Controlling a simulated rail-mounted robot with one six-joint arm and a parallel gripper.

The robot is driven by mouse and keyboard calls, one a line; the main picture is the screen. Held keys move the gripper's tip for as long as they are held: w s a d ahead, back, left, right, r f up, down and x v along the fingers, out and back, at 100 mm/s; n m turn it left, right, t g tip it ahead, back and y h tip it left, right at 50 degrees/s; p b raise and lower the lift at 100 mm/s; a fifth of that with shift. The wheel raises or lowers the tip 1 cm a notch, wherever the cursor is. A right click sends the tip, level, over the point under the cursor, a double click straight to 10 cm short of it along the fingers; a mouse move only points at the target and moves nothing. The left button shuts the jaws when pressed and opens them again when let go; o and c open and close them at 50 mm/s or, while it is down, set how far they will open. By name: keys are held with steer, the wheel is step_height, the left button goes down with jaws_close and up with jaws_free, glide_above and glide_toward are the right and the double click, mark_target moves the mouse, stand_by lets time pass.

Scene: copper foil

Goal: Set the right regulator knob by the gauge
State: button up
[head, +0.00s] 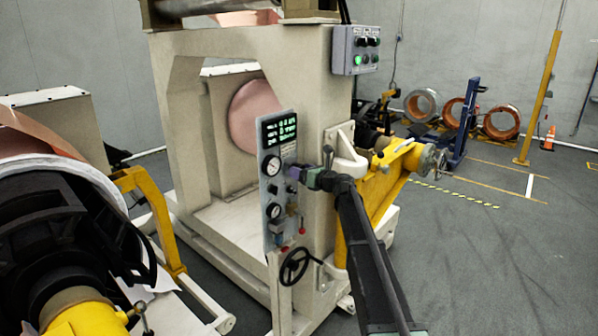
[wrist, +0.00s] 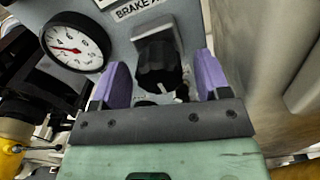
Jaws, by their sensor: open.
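A black ribbed regulator knob (wrist: 158,66) stands on the grey panel under a label reading "BRAKE A", partly cut off. A round white gauge (wrist: 75,42) with a red needle is left of it; the needle points to the left part of the dial. My gripper (wrist: 163,72) is open, its two purple fingers on either side of the knob, with visible gaps. I cannot tell how deep the fingers reach past it. In the head view my gripper (head: 297,173) is at the panel, right of the upper gauge (head: 271,166), and hides the knob there.
The panel (head: 270,240) also carries a green-lit display (head: 281,131), a lower gauge (head: 273,211) and small controls. A black handwheel (head: 294,266) sits below it. A grey button box (head: 356,50) is above right. A yellow arm with a handwheel (head: 431,160) stands behind my arm.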

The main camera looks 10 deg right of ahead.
steer(key=shift+w+a, duration=0.4)
steer(key=shift+w, duration=0.05)
steer(key=c, duration=0.9)
steer(key=shift+n, duration=0.5)
